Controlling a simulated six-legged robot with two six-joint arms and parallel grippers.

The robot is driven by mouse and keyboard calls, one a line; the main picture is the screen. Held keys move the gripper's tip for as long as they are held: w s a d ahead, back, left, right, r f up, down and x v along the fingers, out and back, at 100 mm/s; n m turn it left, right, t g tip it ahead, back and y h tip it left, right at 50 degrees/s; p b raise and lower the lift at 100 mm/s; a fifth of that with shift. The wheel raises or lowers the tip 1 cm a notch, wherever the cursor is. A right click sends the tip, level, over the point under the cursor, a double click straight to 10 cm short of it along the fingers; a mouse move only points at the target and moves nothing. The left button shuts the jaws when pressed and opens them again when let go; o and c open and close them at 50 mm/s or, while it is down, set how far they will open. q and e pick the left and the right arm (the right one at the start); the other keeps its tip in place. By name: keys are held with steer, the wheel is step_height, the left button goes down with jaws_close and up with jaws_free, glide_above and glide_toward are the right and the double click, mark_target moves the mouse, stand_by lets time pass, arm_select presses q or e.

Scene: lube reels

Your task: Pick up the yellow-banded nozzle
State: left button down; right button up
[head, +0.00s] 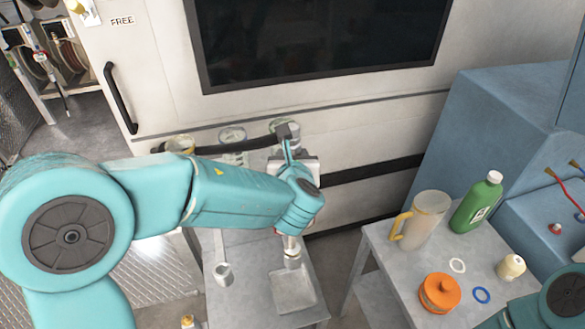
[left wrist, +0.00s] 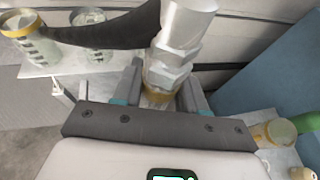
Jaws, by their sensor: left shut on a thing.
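My left gripper (left wrist: 157,100) is shut on the yellow-banded nozzle (left wrist: 178,45), a silver metal fitting with hex faces. A yellowish band shows low on it, between the fingers. A black hose or handle runs left from the nozzle in the left wrist view. In the head view, my left gripper (head: 287,150) is at the far end of the bench, largely hidden by my arm. The black piece (head: 235,147) reaches left from it, past the jars. The nozzle's metal is mostly hidden there. My right gripper is out of view; only part of that arm shows.
Jars (head: 180,144) stand at the bench's back. A metal fitting (head: 291,252) is above a square plate (head: 293,290); another small fitting (head: 223,272) is left. The right table holds a pitcher (head: 424,220), green bottle (head: 478,203) and orange container (head: 439,294).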

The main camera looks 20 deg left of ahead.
arm_select(q)
step_height(320, 180, up, 18)
steer(key=p, duration=0.2)
steer(key=shift+r, duration=0.25)
steer(key=shift+f, duration=0.1)
